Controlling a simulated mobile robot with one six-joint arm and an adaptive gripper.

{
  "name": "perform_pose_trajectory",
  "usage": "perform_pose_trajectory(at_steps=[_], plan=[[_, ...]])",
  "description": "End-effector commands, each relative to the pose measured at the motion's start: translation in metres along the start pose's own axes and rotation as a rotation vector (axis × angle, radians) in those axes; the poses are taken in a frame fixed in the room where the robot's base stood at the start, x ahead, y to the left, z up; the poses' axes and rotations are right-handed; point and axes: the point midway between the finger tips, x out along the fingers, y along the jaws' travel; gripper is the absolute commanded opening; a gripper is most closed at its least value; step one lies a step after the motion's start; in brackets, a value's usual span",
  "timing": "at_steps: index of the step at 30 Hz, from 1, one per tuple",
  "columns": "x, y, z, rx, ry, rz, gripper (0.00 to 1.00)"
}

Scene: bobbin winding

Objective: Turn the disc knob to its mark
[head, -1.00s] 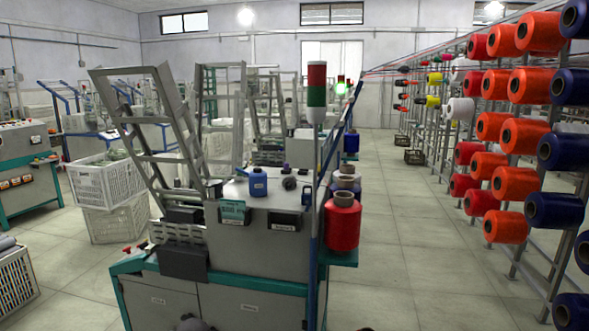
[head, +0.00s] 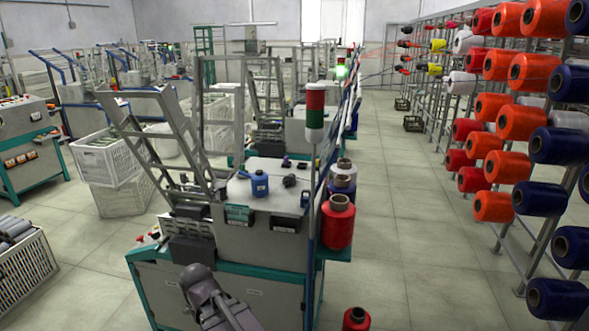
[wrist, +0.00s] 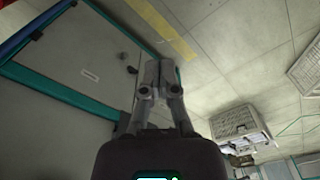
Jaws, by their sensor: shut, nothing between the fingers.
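I cannot make out a disc knob or its mark for certain. In the wrist view a small dark round piece (wrist: 131,70) sits on a grey cabinet panel (wrist: 75,60), left of my gripper; I cannot tell if it is a knob. My gripper (wrist: 161,66) is shut and empty, its two fingers together, in front of the panel's edge and the floor. In the head view the grey machine (head: 262,215) stands in the middle, with a dark round piece (head: 289,181) on top. Part of my arm (head: 208,292) shows in front of its teal-edged base.
A spool rack (head: 515,190) lines the right. The aisle floor (head: 415,225) between is clear.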

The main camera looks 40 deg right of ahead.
Motion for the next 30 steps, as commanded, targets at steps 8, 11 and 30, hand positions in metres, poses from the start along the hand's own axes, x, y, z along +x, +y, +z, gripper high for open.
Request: perform_pose_trajectory(at_steps=[8,11,30], plan=[[-0.066,0.001,-0.007,0.006,0.007,0.0,0.0],[-0.086,0.002,-0.01,0.011,0.009,0.001,0.0],[-0.206,0.018,-0.057,0.196,0.016,0.012,0.0]])
